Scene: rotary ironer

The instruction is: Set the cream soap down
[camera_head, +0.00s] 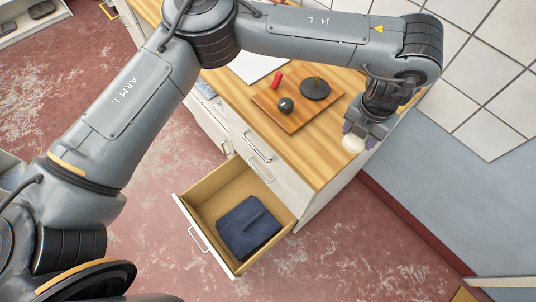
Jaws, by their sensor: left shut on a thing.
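My left gripper (361,134) is at the right end of the wooden counter top (324,168), pointing down. It is shut on the cream soap (353,143), a pale round piece showing at its fingertips. The soap is over or beside the counter's right edge; I cannot tell whether it touches the wood. My right gripper is not in view.
A wooden board (296,121) on the counter holds a dark round disc (316,91), a black ball (286,105) and a red piece (277,78). An open drawer (205,203) below holds dark blue folded cloth (247,227). The counter's front strip is clear.

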